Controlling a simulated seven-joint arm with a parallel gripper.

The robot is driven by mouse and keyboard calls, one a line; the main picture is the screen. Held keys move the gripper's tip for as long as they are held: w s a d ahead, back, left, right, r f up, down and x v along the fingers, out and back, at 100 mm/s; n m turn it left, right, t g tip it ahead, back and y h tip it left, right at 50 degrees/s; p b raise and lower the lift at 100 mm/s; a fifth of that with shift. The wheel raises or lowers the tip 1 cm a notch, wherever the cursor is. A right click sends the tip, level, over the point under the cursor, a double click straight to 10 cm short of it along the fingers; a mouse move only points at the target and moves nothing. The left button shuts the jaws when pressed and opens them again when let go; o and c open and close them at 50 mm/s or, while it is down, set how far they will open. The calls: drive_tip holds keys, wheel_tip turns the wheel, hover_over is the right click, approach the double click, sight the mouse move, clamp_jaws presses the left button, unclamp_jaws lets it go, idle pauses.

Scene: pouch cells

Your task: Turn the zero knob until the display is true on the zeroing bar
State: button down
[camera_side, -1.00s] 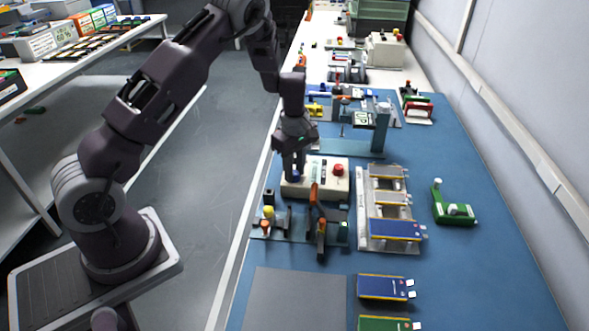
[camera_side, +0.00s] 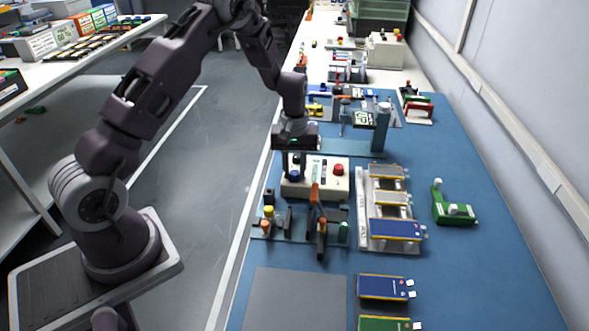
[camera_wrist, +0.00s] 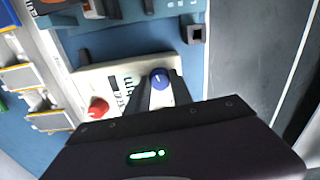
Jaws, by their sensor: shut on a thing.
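A cream control box (camera_side: 335,187) stands on the blue mat, with a blue round knob (camera_side: 295,174) at its left, a display panel at its middle and a red button (camera_side: 338,169) at its right. In the wrist view the blue knob (camera_wrist: 159,79) has a pale pointer mark, and the panel (camera_wrist: 120,90) is too small to read. My gripper (camera_side: 293,174) points down, with its two fingers shut on the blue knob, one on each side. I cannot tell which part is the zeroing bar.
A clamp fixture with an orange handle (camera_side: 315,193) stands close in front of the box. A rack of pouch cells (camera_side: 362,212) is to its right, and a green tool (camera_side: 455,213) lies farther right. The gauge stand (camera_side: 380,130) rises behind. A grey pad (camera_side: 295,300) is clear.

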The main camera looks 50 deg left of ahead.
sight(294, 173)
drive_tip(key=shift+m, duration=0.4)
drive_tip(key=c, duration=1.1)
unclamp_jaws()
wheel_tip(294, 173, up, 7)
drive_tip(key=shift+r, duration=0.1)
